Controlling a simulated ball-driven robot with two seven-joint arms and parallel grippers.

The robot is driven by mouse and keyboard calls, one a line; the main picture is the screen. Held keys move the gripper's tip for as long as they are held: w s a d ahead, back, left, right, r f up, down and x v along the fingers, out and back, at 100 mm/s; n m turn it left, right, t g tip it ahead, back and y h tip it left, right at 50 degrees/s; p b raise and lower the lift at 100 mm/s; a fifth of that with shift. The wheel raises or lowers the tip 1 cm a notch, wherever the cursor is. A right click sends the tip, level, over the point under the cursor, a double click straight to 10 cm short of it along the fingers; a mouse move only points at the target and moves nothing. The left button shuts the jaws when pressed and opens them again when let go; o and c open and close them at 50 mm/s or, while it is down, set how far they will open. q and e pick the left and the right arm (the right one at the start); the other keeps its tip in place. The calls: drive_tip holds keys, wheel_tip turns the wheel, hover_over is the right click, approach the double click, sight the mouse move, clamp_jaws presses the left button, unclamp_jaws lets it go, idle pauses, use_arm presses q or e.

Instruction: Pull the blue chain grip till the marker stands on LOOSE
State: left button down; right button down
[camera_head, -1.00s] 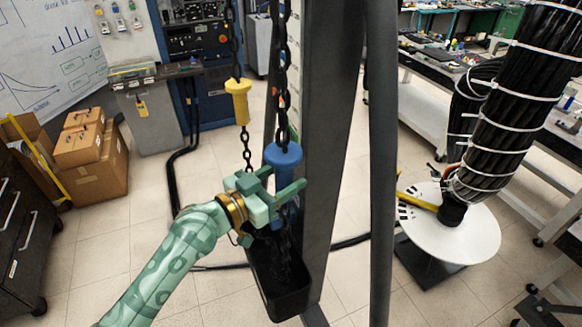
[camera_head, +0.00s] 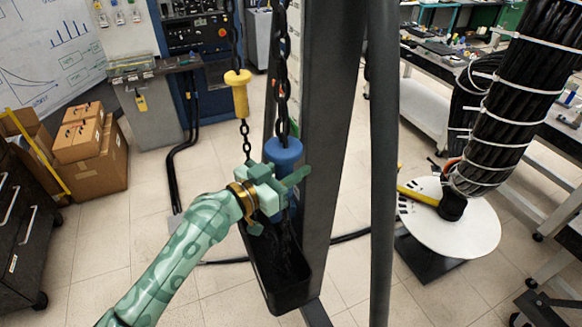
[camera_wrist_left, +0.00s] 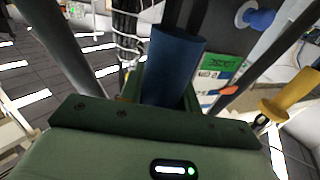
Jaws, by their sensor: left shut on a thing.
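The blue grip (camera_head: 283,152) hangs on a dark chain in front of the grey column. My left gripper (camera_head: 281,185) is shut on its lower part, and the blue grip also fills the middle of the left wrist view (camera_wrist_left: 173,62). A yellow grip (camera_head: 239,92) hangs on a chain to its left, and it shows at the right of the wrist view (camera_wrist_left: 290,93). A pale scale strip (camera_head: 295,42) runs up the column, with a green label (camera_wrist_left: 222,65) in the wrist view. I cannot tell where the marker stands. My right gripper is not in view.
A black chain bucket (camera_head: 280,278) hangs below the grip. A dark post (camera_head: 383,170) stands right of the column. Further right, a thick black cable bundle (camera_head: 510,110) stands above a white round plate (camera_head: 470,228). Cardboard boxes (camera_head: 98,170) are at the left.

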use_arm(q)
wheel_tip(320, 180, down, 19)
drive_tip(key=b, duration=1.5)
drive_tip(key=shift+b, duration=0.4)
drive_tip(key=shift+r, duration=0.1)
drive_tip(key=c, duration=1)
unclamp_jaws()
drive_tip(key=shift+r, duration=0.1)
drive_tip(key=v, duration=1.6)
drive_tip(key=shift+s, duration=0.15)
drive_tip(key=shift+a, duration=0.1)
